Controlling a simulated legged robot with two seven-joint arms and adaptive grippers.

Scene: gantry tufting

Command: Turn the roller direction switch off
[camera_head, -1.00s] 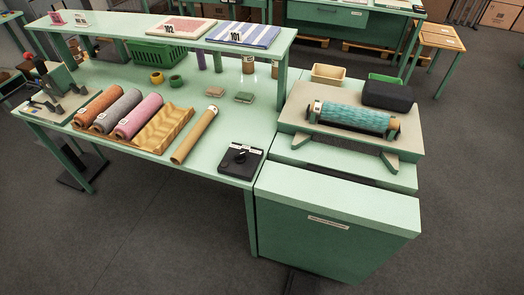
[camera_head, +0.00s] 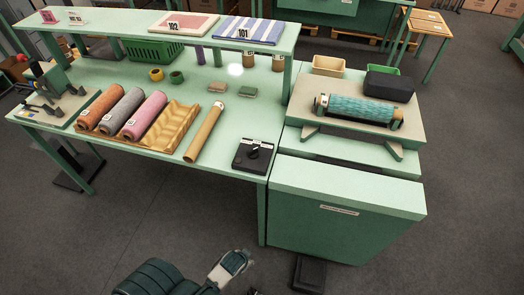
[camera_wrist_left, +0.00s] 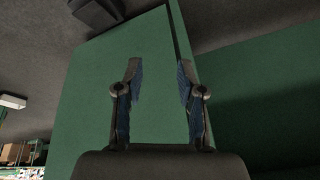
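The roller direction switch is a black box (camera_head: 253,156) with a dark rotary knob (camera_head: 254,151) and a white label. It sits at the front right corner of the green table. My left gripper (camera_head: 238,258) shows at the bottom of the head view, in front of and well below the table edge, apart from the switch. In the left wrist view, my left gripper (camera_wrist_left: 160,80) has its two fingers spread with nothing between them, facing a plain green panel (camera_wrist_left: 85,110). The switch does not show in the wrist view. My right gripper is not in view.
A cardboard-coloured tube (camera_head: 205,132) lies left of the switch, beside a wavy tan tray (camera_head: 170,130) and several yarn rolls. A green cabinet (camera_head: 340,215) with a teal roller (camera_head: 360,109) on top stands right of the switch.

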